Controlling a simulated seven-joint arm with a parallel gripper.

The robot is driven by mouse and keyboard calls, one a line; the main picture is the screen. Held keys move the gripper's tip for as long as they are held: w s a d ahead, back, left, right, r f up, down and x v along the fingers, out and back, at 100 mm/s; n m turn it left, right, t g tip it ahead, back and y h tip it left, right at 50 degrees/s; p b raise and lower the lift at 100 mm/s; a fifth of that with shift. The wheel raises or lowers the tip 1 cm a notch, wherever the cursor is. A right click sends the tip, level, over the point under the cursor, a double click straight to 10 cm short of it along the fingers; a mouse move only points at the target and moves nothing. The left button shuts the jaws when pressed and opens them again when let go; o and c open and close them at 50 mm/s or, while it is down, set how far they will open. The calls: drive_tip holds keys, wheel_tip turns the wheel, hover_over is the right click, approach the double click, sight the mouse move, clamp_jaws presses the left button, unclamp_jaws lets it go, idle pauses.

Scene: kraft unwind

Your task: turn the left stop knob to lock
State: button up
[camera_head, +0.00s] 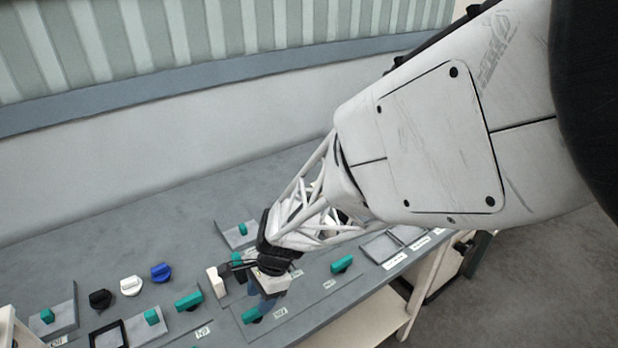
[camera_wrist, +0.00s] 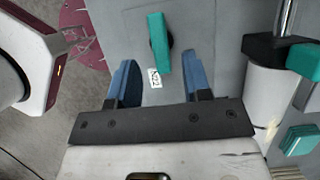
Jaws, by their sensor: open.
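A teal knob (camera_wrist: 160,42) with a long bar handle is on a grey panel in the wrist view, just ahead of my gripper (camera_wrist: 160,76). Its bar runs nearly up and down in that view. The two blue fingers are open, one on each side of the bar's near end, with gaps on both sides. A small white label (camera_wrist: 154,79) lies beside it; I cannot read it surely. In the head view, my gripper (camera_head: 264,298) is low over the bench by a teal knob (camera_head: 251,316). I cannot tell which knob is the left stop.
More teal knobs stand around, one to the right (camera_head: 342,264) and one to the left (camera_head: 189,300). Black (camera_head: 100,299), white (camera_head: 131,285) and blue (camera_head: 161,272) knobs are further left. A pale block (camera_head: 217,282) stands close to the gripper. The bench's back strip is clear.

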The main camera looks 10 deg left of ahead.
sight(256, 314)
drive_tip(key=shift+x, duration=2.2)
clamp_jaws()
